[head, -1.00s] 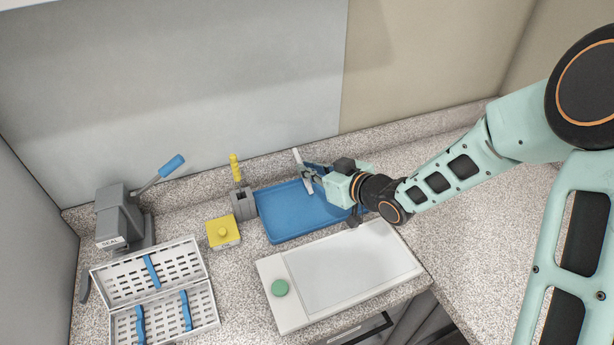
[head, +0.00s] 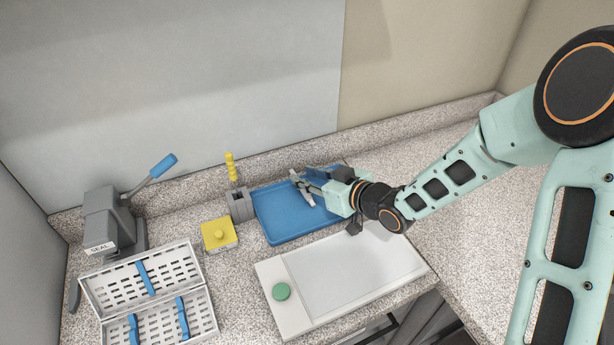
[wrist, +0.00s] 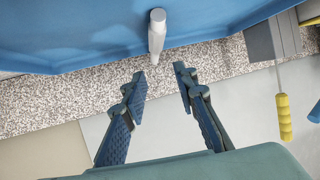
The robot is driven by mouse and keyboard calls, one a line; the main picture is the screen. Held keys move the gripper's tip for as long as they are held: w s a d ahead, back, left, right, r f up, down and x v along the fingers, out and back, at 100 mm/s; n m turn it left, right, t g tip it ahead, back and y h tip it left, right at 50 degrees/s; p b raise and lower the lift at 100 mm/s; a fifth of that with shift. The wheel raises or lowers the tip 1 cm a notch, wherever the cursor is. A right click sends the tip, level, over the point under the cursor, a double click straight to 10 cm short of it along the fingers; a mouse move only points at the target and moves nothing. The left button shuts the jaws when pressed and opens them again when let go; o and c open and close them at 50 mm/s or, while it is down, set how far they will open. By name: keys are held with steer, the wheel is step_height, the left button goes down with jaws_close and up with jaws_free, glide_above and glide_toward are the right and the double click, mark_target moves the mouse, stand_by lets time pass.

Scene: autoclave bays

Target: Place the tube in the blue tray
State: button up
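The tube (head: 295,178) is a slim pale grey cylinder. It shows over the blue tray (head: 280,222) in the head view, slanted, just left of my fingertips. My gripper (head: 308,186) is above the tray's right half. In the wrist view, the two fingers (wrist: 162,82) stand apart with a clear gap. The tube (wrist: 157,35) shows beyond the fingertips, not between them. It overlaps the blue tray (wrist: 60,35) and its edge there. I cannot tell whether it rests on the tray or is still in the air.
A yellow button box (head: 219,234) and a grey block with a yellow handle (head: 238,205) stand left of the tray. A white panel with a green button (head: 282,292) lies in front. A slotted tray (head: 150,300) and a sealer (head: 110,222) are at the left.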

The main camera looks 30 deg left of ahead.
steer(key=shift+r, duration=0.25)
steer(key=v, duration=1.2)
steer(key=shift+p, duration=0.3)
steer(key=shift+f, duration=0.1)
